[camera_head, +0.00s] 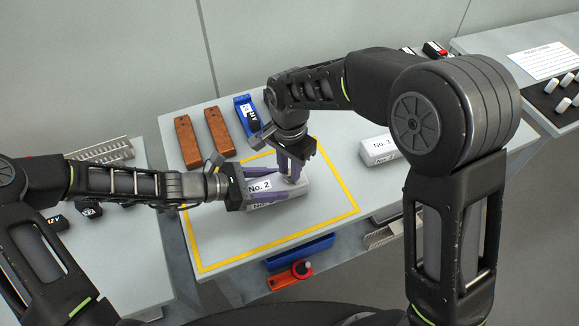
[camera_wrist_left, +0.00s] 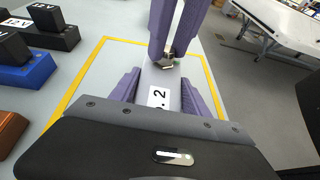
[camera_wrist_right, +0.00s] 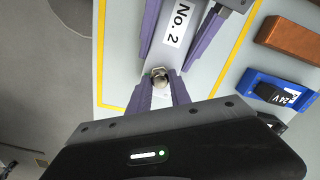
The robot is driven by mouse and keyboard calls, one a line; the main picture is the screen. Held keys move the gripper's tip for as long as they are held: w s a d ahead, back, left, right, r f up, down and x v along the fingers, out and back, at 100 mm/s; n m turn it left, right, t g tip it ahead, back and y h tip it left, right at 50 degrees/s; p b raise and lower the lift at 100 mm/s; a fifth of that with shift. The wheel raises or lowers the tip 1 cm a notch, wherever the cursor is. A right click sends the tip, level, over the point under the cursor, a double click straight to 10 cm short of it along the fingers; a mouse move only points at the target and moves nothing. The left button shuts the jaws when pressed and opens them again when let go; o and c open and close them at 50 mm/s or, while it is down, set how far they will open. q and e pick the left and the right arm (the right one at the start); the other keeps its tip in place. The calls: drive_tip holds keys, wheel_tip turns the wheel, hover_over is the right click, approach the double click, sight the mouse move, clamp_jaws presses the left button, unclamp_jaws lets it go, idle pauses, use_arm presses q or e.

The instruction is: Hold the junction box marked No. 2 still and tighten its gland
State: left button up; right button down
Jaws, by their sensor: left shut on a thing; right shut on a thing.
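The grey junction box marked No. 2 (camera_head: 292,191) lies inside the yellow outline on the table. My left gripper (camera_head: 246,188) is shut on the box, its purple fingers on both sides of it, as the left wrist view (camera_wrist_left: 158,93) also shows. My right gripper (camera_head: 290,172) points down at the other end of the box. Its fingers are shut on the metal gland (camera_wrist_right: 158,78), which shows between them in the right wrist view. The gland also shows at the box's far end in the left wrist view (camera_wrist_left: 168,62).
The No. 3 box (camera_head: 378,150) lies to the right, outside the yellow outline (camera_head: 352,200). Two brown blocks (camera_head: 187,142) and a blue holder with a 24 V part (camera_head: 243,104) stand at the back left. A blue bin and a red part (camera_head: 290,276) are at the front edge.

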drive_tip(key=m, duration=0.6)
drive_tip(key=shift+w+a+r+m, duration=0.1)
drive_tip(key=shift+w+r+m, duration=0.05)
drive_tip(key=shift+m, duration=0.15)
drive_tip(key=m, duration=0.6)
idle(1.0)
drive_tip(key=c, duration=1.2)
unclamp_jaws()
drive_tip(key=shift+o, duration=0.2)
wheel_tip(320, 180, up, 12)
